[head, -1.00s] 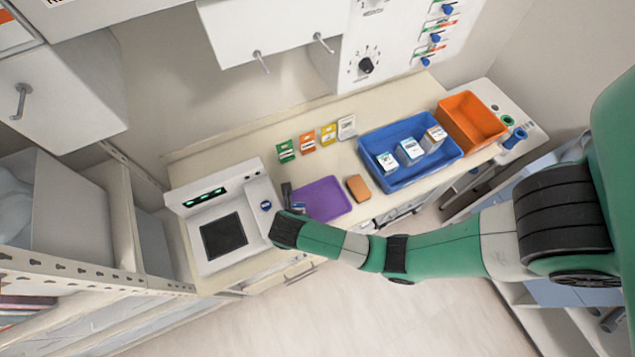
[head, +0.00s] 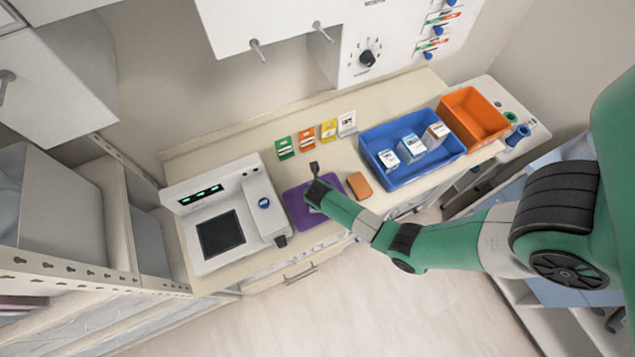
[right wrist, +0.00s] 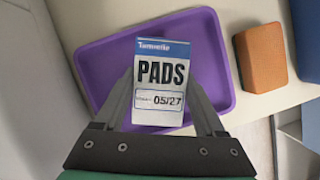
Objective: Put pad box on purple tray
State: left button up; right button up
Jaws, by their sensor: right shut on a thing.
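The pad box, a white box with a blue band and the word PADS, shows in the right wrist view (right wrist: 162,72). My right gripper (right wrist: 163,108) is shut on it, one finger on each side. The purple tray (right wrist: 98,62) lies behind and below the box in that view. In the head view my right gripper (head: 315,182) is over the purple tray (head: 297,210), and the arm hides part of the tray and most of the box. I cannot tell whether the box touches the tray. My left gripper is not in view.
An orange-brown block (head: 359,185) lies just right of the tray. A blue bin (head: 437,172) holds several small boxes, with an orange bin (head: 472,118) beyond. A white device (head: 185,228) stands left. Several coloured cards or boxes line the back, including a green one (head: 284,148).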

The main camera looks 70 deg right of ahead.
jog(key=shift+f, duration=0.5)
jog(key=shift+f, duration=0.2)
jog(key=o, duration=1.4)
jog(key=shift+r, duration=0.15)
jog(key=shift+a+r, duration=0.1)
jog(key=shift+r, duration=0.25)
jog(key=p+v, duration=0.4)
jog(key=v, duration=0.7)
jog(key=shift+a+r, duration=0.15)
jog(key=shift+a, duration=0.1)
